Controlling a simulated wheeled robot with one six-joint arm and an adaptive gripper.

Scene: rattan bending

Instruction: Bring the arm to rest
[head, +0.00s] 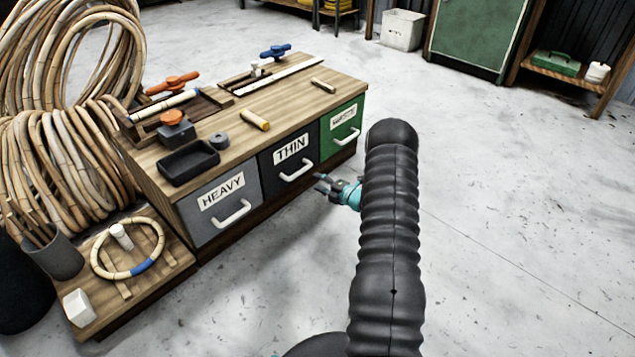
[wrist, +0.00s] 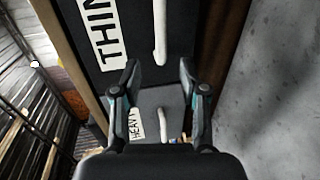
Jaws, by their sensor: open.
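My gripper (head: 322,184) is in front of the workbench, off the THIN drawer and near the green drawer's lower corner. In the wrist view my gripper (wrist: 158,75) is open and empty, with its two fingers apart. Behind the fingers are the THIN drawer (wrist: 135,50) with its white handle and the HEAVY drawer (wrist: 155,100). My arm in its black ribbed sleeve rises through the middle of the head view and hides part of the floor.
The workbench (head: 290,95) carries a black tray (head: 188,162), orange-handled clamps and short rattan pieces. Its HEAVY drawer (head: 222,204), THIN drawer (head: 290,157) and green drawer (head: 342,130) look shut. Rattan coils (head: 60,150) stand left. The floor on the right (head: 520,220) is clear.

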